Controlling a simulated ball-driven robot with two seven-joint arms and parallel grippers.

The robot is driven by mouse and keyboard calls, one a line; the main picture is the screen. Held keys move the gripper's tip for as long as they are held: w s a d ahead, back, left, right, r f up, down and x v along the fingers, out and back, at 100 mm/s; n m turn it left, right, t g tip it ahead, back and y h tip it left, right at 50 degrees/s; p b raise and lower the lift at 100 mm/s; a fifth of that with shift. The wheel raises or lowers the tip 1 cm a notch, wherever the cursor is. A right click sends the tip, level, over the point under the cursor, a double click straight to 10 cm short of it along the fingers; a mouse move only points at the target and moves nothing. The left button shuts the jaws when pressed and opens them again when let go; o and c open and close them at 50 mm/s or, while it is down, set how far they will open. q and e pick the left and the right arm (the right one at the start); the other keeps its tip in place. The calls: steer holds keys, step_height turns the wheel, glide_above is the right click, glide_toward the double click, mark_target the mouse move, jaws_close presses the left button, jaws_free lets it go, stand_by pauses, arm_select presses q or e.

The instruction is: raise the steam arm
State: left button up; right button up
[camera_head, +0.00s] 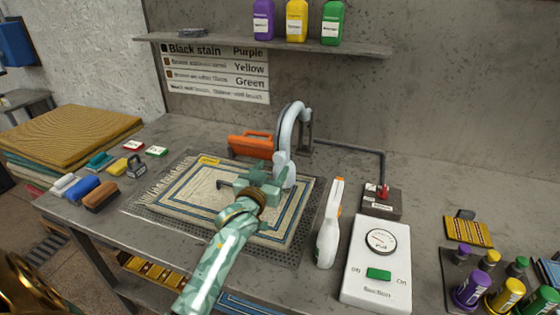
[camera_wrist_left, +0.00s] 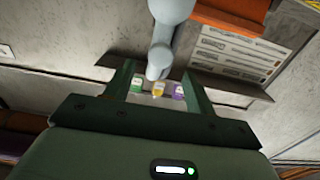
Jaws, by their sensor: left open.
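The steam arm (camera_head: 285,140) is a pale blue-white curved pipe that rises from behind the rug and bends over, its lower end close above the rug. In the left wrist view the pipe (camera_wrist_left: 160,52) comes down from the top, and its end shows between my fingers. My left gripper (camera_head: 268,180) is green and open, low over the rug, right at the lower part of the steam arm. It also shows in the left wrist view (camera_wrist_left: 160,92), with its two fingers apart. I cannot tell whether they touch the pipe. My right gripper is not in view.
The patterned rug (camera_head: 180,200) lies on a perforated grate. An orange tool (camera_head: 250,145) stands behind it. Several brushes (camera_head: 100,195) lie left.

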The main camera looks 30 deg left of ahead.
mark_target(278, 159)
arm_select(q)
steer(key=b+x, duration=0.1)
steer(key=x, duration=0.5)
steer(key=shift+w, duration=0.4)
